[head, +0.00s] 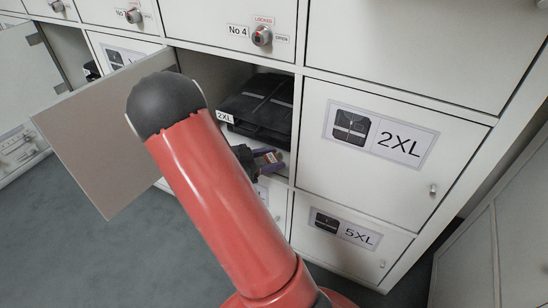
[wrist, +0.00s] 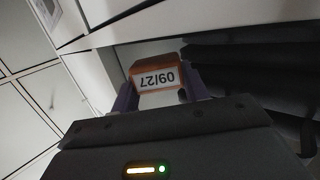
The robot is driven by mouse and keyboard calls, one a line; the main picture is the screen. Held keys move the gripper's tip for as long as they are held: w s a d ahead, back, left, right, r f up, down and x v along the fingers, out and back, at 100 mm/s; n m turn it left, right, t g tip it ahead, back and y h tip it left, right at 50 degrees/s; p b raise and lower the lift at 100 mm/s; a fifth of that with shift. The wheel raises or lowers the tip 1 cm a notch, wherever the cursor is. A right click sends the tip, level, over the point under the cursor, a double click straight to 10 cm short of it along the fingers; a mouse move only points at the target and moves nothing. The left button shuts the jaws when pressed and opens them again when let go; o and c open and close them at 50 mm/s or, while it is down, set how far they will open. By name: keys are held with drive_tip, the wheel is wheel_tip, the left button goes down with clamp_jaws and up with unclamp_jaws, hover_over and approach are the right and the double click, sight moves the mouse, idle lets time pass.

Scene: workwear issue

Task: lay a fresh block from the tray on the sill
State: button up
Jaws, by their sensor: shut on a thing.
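My gripper (head: 256,160) is at the mouth of an open locker compartment, its purple fingers shut on a small orange-brown block (head: 270,155). In the wrist view the block (wrist: 152,69) sits between the two fingers (wrist: 160,94), with a white label reading 09/27 upside down. The pale floor edge of the compartment, the sill (head: 279,171), shows just under and beside the gripper. I cannot tell whether the block touches it. My arm hides part of the opening. I cannot make out a tray of blocks.
Dark folded workwear (head: 262,105) lies inside the compartment behind a 2XL tag (head: 225,117). The open door (head: 100,140) stands out to the left. Closed doors marked 2XL (head: 380,138) and 5XL (head: 343,236) are at right. Grey floor (head: 80,245) is clear at lower left.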

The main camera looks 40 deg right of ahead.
sight(274, 157)
drive_tip(key=shift+w+d+f+b, duration=0.15)
drive_tip(key=shift+w+d+f, duration=0.15)
drive_tip(key=shift+d, duration=0.35)
drive_tip(key=shift+w+d+f+b, duration=0.2)
drive_tip(key=shift+w+d, duration=0.1)
drive_tip(key=shift+d, duration=0.3)
drive_tip(key=shift+a+f, duration=0.1)
drive_tip(key=shift+f, duration=0.15)
drive_tip(key=shift+f, duration=0.2)
drive_tip(key=o, duration=0.8)
